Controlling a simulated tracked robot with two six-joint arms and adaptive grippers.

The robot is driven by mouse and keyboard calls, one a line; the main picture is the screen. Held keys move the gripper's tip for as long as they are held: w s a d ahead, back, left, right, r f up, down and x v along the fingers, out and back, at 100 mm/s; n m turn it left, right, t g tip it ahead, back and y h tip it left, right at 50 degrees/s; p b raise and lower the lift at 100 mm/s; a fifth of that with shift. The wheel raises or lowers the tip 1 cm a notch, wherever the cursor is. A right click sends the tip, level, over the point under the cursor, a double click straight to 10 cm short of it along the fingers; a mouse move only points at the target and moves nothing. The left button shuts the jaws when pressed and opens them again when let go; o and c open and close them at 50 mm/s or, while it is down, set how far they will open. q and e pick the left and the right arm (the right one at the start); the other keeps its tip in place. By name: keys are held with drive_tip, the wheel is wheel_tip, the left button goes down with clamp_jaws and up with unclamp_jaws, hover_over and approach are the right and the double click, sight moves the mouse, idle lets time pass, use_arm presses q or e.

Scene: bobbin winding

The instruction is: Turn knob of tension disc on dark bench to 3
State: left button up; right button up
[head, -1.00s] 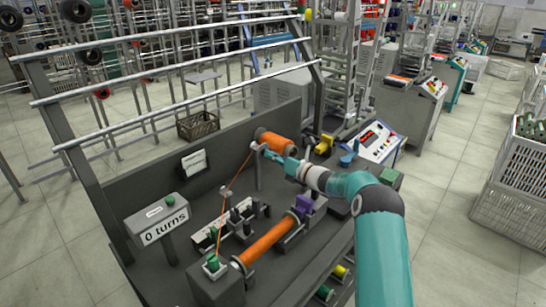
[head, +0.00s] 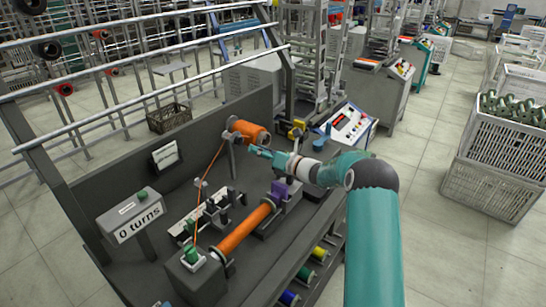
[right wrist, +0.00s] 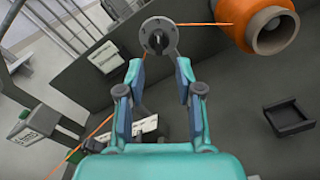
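The tension disc (right wrist: 158,37) is a round grey disc with a dark hub, just beyond my right fingertips in the right wrist view. An orange thread passes by it. In the head view, the tension disc (head: 230,136) is small, on a post by the bench's back panel, and its markings cannot be read. My right gripper (head: 254,150) is open and empty; its fingers (right wrist: 160,70) stand apart on either side below the disc, not closed on it. The dark bench (head: 150,262) lies below. My left gripper is not in view.
An orange-wound bobbin (head: 240,232) lies in the winder. A counter box (head: 130,215) reads "0 turns". A control panel (head: 350,124) stands behind my right arm. A dark holder (right wrist: 289,115) shows at right.

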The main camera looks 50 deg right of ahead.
drive_tip(key=s, duration=0.6)
drive_tip(key=shift+d, duration=0.2)
